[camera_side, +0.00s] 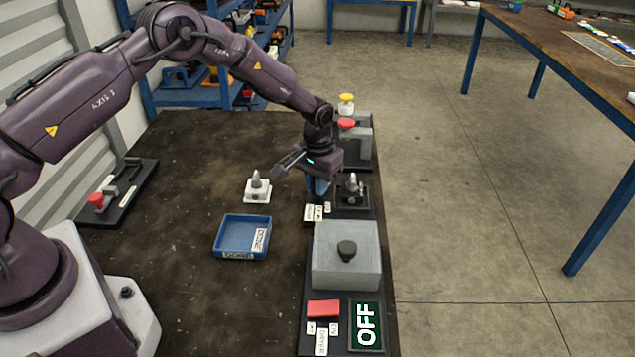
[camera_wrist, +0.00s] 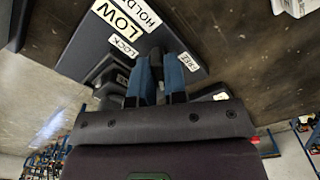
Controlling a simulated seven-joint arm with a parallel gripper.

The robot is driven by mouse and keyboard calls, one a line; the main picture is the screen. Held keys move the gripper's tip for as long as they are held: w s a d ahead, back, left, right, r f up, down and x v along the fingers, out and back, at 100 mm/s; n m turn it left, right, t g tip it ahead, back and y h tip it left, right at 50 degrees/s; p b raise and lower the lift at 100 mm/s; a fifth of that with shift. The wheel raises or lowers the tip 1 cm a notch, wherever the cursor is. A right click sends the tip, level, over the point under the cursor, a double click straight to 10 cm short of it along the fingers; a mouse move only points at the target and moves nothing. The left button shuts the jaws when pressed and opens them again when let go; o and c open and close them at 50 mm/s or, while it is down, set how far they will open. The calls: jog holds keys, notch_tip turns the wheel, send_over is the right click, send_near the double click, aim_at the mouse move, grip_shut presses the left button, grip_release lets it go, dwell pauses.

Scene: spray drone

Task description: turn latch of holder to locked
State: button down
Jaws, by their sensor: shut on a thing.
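The holder (camera_side: 360,207) is a dark base plate on the right side of the table with a metal nozzle-like part (camera_side: 352,185) standing in it. In the wrist view the holder's plate (camera_wrist: 85,62) carries labels reading LOW, LOCK and FREE and one partly cut off. My gripper (camera_side: 318,190) points down at the holder's left side, its blue fingers close together. In the wrist view the fingers of my gripper (camera_wrist: 161,70) are shut on the latch, between the LOCK label (camera_wrist: 122,45) and the FREE label (camera_wrist: 190,62). The latch is mostly hidden by the fingers, so its exact angle cannot be told.
A grey box with a black knob (camera_side: 346,252) stands in front of the holder, with an OFF display (camera_side: 365,325) nearer. A red-topped unit (camera_side: 347,124) stands behind. A blue tray (camera_side: 228,219) and a white-based nozzle (camera_side: 256,187) lie left. The table's middle left is clear.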

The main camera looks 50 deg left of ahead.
jog(key=m, duration=1.1)
jog(key=shift+m, duration=0.3)
dwell(0.4)
jog(key=c, duration=1.2)
grip_release()
jog(key=shift+o, duration=0.2)
notch_tip(320, 180, up, 13)
